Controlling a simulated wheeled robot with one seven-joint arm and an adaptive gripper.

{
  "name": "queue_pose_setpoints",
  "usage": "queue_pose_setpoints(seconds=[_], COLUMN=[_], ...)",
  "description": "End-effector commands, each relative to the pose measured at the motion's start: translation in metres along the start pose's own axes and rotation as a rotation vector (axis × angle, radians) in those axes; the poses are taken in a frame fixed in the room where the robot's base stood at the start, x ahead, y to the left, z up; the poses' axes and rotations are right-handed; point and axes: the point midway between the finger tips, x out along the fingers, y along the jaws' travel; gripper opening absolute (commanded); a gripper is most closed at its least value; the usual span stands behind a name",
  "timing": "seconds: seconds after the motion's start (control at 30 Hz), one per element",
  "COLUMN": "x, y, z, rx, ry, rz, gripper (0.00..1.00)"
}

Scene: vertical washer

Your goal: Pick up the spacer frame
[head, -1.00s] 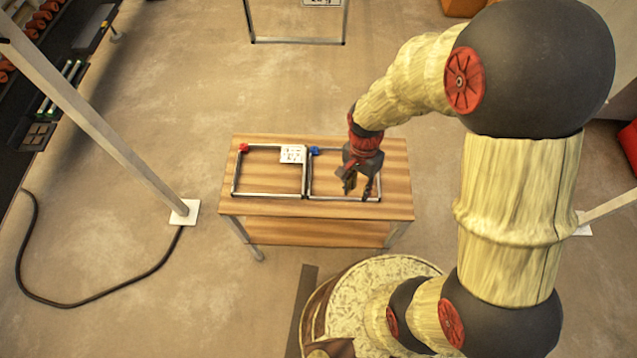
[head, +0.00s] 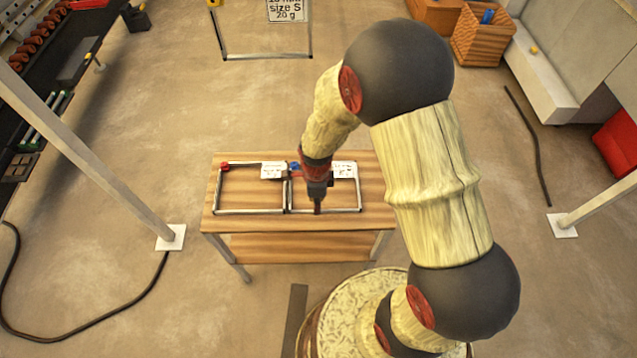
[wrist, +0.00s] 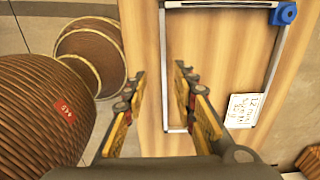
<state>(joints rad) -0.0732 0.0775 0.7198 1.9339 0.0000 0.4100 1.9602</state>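Two thin metal rectangular frames lie side by side on a small wooden table. The left frame (head: 250,211) has a red corner piece and a white label. The right frame (head: 340,210) has a blue corner piece and its own label. I cannot tell which one the task means. My gripper (head: 317,208) points down at the right frame's near bar, left of its middle. In the wrist view, my gripper (wrist: 159,72) is open, and the right frame's near bar (wrist: 163,70) shows between its fingers. Contact is not visible.
The wooden table (head: 385,215) has bare margins around the frames. A pale post (head: 95,155) stands at the left and another (head: 600,203) at the right. A labelled upright frame (head: 265,57) stands behind. Dark cables lie on the floor.

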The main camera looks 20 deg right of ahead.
Motion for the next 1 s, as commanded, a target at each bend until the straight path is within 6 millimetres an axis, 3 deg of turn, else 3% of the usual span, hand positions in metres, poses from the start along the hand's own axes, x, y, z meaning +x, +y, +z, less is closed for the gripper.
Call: queue_pose_setpoints(seconds=[0.33,0.6,1.0], x=[0.046,0.046,0.046], y=[-0.006,-0.006,-0.006], z=[0.000,0.001,0.000], rx=[-0.001,-0.001,-0.001], ry=[0.000,0.000,0.000], rz=[0.001,0.000,0.000], gripper=[0.27,0.26,0.03])
